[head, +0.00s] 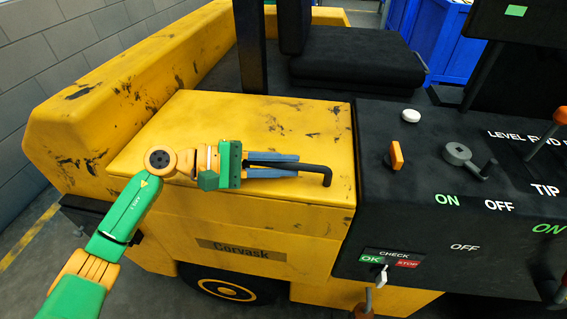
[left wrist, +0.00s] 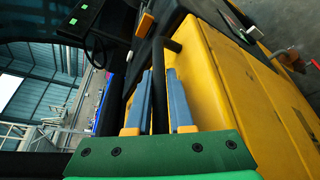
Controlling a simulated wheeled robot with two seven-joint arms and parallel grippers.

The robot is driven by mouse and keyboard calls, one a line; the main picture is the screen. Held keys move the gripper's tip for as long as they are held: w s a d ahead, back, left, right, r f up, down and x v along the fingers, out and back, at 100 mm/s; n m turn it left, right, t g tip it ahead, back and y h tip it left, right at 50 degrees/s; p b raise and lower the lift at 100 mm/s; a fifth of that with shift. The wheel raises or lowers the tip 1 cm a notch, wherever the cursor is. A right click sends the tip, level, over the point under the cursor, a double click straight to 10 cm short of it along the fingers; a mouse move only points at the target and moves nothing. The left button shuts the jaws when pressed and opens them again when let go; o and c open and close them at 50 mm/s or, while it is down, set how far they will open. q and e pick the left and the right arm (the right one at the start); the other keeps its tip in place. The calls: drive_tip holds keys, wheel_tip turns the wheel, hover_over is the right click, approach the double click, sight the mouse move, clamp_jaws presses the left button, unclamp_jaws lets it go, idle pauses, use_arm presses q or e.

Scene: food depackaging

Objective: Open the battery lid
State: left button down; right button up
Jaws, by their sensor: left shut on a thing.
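The yellow battery lid (head: 285,120) lies closed and flat on the forklift body, with worn dark scratches. A black bar handle (head: 327,172) sits at the lid's right side, near its front edge. My left gripper (head: 285,165) reaches in from the left over the lid, its blue fingers shut on the handle. In the left wrist view the handle (left wrist: 159,80) runs between the two blue fingers (left wrist: 160,100), with the yellow lid (left wrist: 205,85) to the right. My right gripper is in neither view.
A black control panel (head: 430,220) with knobs, levers and switches stands right of the lid. A black seat (head: 355,60) is behind it. A yellow side wall (head: 130,70) rises at the back left, near a grey block wall (head: 60,40).

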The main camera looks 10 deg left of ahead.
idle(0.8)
use_arm(q)
drive_tip(key=w+r+n+g+p, duration=0.1)
drive_tip(key=w+r+p, duration=0.3)
drive_tip(key=r, duration=0.4)
drive_tip(key=w+r+n+g+p, duration=0.1)
drive_tip(key=w+r+n+p, duration=0.1)
drive_tip(key=w+r+p, duration=0.2)
drive_tip(key=shift+w+r+y+p, duration=0.3)
drive_tip(key=shift+r+p, duration=1.45)
drive_tip(key=shift+r, duration=1)
